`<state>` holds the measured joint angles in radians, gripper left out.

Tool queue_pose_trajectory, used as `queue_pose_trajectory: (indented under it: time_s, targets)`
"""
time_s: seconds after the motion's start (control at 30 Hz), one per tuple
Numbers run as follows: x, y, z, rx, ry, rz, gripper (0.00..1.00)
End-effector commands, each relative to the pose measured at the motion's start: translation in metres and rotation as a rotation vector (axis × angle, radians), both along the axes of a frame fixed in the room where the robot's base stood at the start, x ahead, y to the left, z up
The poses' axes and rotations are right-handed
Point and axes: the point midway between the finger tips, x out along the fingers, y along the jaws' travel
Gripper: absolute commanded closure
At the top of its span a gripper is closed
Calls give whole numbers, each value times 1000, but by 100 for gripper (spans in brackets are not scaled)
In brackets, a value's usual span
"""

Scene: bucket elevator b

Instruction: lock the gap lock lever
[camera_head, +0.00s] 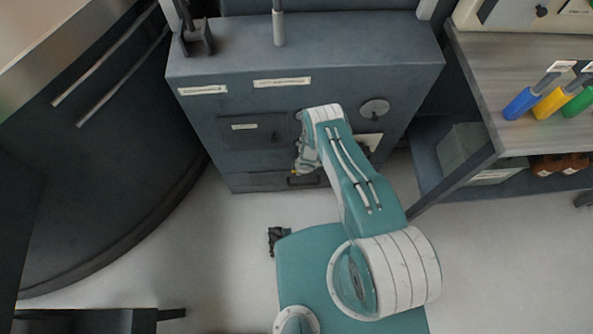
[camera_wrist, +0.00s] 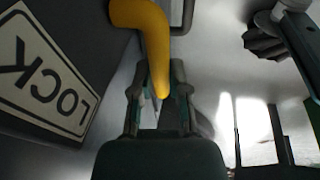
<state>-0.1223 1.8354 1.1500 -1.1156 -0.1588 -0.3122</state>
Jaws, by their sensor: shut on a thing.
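The yellow gap lock lever (camera_wrist: 152,35) comes down from the top of the wrist view, and its lower end lies between my two fingers. My gripper (camera_wrist: 158,82) is shut on the lever. A white label reading LOCK (camera_wrist: 43,78), upside down and tilted in this view, is on the dark panel to the left of the lever. In the head view my gripper (camera_head: 303,163) is at the front of the dark grey machine cabinet (camera_head: 237,95), low down. Only a small yellow spot shows there; my arm hides most of the lever.
A round grey knob (camera_head: 374,109) is on the cabinet front, right of my arm. A shelf table (camera_head: 480,75) with blue, yellow and green handled tools (camera_head: 553,103) stands at the right. A curved dark machine (camera_head: 110,170) stands at the left. Pale floor (camera_head: 490,240) is clear at the lower right.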

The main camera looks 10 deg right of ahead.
Motion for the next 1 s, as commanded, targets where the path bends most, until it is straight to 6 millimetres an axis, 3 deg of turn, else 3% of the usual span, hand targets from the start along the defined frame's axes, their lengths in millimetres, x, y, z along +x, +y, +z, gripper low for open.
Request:
queue_pose_trajectory:
  time_s: [0.63, 0.67, 0.7, 0.73, 1.0]
  targets:
    - [5, -4, 4, 19, -1, -10, 100]
    - [5, -4, 4, 18, -1, -10, 70]
    - [5, -4, 4, 17, -1, -10, 52]
    - [5, -3, 4, 17, -1, -10, 43]
    - [2, -2, 2, 17, 3, -7, 43]
